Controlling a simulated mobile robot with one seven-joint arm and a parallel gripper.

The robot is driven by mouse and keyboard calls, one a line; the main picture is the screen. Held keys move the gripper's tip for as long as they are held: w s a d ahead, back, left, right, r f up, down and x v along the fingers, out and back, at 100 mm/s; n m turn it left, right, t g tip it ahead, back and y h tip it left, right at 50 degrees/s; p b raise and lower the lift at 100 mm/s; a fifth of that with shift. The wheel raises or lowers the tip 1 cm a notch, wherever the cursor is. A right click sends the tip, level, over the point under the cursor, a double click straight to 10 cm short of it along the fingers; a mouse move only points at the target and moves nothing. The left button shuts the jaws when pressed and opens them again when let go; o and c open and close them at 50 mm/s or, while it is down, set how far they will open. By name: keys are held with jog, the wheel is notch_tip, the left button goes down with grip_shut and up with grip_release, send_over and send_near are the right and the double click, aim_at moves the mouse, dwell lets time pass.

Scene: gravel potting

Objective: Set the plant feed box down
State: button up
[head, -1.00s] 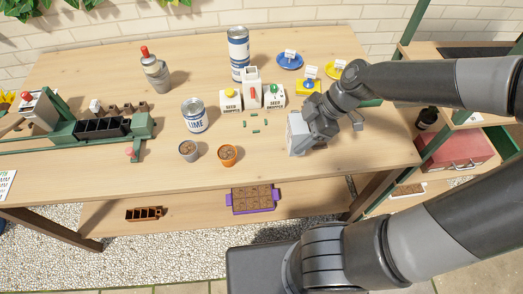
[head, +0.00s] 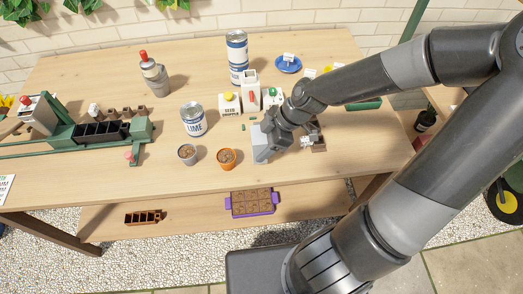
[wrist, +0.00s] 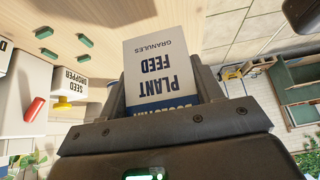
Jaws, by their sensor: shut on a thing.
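The plant feed box (wrist: 165,65) is white with a blue band, and its "PLANT FEED GRANULES" lettering appears upside down in the wrist view. It sits between the fingers of my gripper (wrist: 165,110), which is shut on it. In the head view, my gripper (head: 272,140) holds the box (head: 258,142) over the table's front middle, right of the orange pot. Part of the box is hidden behind the gripper. I cannot tell whether its bottom touches the wooden table (head: 90,178).
The orange pot (head: 227,159), a grey pot (head: 187,154) and the lime tin (head: 193,119) stand to the left. Seed droppers (head: 229,104) stand behind. A small brown item (head: 319,143) lies right of my gripper. The front left of the table is clear.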

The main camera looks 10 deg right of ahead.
jog(key=shift+f, duration=2.05)
jog(key=shift+a, duration=0.1)
jog(key=o, duration=1.1)
jog(key=shift+f, duration=0.1)
